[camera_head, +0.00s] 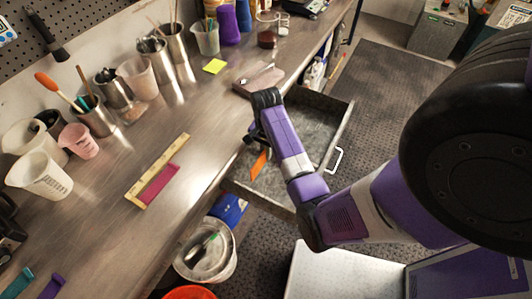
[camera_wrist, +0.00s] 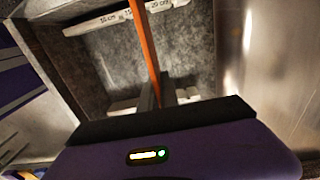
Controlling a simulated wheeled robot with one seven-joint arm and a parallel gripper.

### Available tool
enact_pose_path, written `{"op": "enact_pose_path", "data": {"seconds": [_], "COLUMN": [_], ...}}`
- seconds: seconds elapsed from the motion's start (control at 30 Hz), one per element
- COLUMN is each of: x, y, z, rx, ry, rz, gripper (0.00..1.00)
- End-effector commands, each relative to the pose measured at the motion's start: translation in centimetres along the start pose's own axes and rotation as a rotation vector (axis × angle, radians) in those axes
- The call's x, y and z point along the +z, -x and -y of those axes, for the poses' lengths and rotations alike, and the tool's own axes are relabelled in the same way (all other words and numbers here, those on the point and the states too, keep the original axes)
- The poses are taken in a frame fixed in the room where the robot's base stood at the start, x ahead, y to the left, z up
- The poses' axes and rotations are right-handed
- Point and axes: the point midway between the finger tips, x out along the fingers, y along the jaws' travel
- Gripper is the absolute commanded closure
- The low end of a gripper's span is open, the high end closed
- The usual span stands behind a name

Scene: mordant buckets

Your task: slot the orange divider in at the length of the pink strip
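The orange divider (camera_head: 261,163) is over the open drawer (camera_head: 325,108), and in the wrist view it (camera_wrist: 147,45) runs upright between my finger pads. My gripper (camera_wrist: 156,92) is shut on it; in the head view the gripper (camera_head: 257,138) is partly hidden by my arm. In the wrist view, the divider's far end crosses a pale labelled rail (camera_wrist: 95,22) between the "15" and "20 cm" labels. I cannot tell if it is seated. The pink strip (camera_head: 159,184) lies on the bench beside a yellow ruler (camera_head: 150,180), its marks too small to read.
Pale notched pieces (camera_wrist: 187,94) show near the fingers in the wrist view. Cups and tool holders line the back of the bench (camera_head: 215,125). A white bucket (camera_head: 207,262) stands below the bench edge. Teal (camera_head: 17,283) and purple (camera_head: 52,287) pieces lie at the near left.

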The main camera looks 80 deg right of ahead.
Motion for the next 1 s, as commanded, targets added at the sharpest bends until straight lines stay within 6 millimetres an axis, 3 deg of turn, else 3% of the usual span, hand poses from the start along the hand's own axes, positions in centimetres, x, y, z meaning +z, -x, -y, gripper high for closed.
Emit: {"op": "enact_pose_path", "data": {"seconds": [0.27,0.8,1.0], "x": [0.0,0.1,0.1], "y": [-0.7,-5.2,-5.8], "z": [0.0,0.0,0.0], "rx": [0.001,0.001,0.001], "ry": [0.0,0.001,0.001], "rz": [0.001,0.001,0.0], "gripper": [1.0,1.0,1.0]}}
